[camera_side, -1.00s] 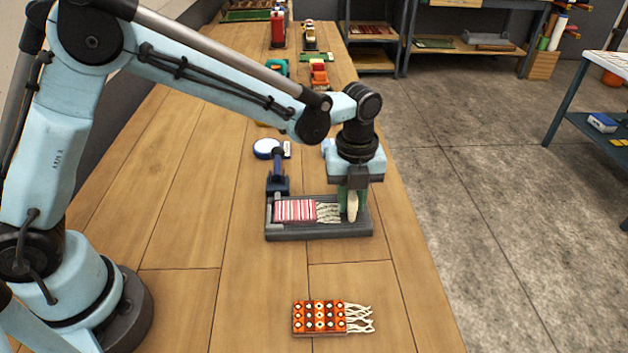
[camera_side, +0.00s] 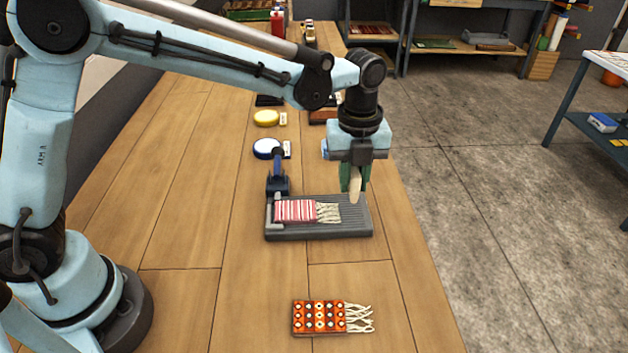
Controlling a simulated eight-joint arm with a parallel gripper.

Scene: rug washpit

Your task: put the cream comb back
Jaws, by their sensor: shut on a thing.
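The cream comb (camera_side: 356,186) hangs upright from my gripper (camera_side: 355,176), with only its pale lower part showing. My gripper has green fingers and is shut on the comb. It holds the comb above the right part of a dark grey ribbed tray (camera_side: 352,226), over the fringe end of a red-and-white striped rug sample (camera_side: 295,211). The comb's upper part is hidden between the fingers.
A blue clamp (camera_side: 278,183) stands at the tray's back left. Behind it are a white round pad (camera_side: 265,148), a yellow round pad (camera_side: 265,118) and a brown brush (camera_side: 322,117). An orange patterned fringed sample (camera_side: 319,316) lies in front. The bench's left side is clear.

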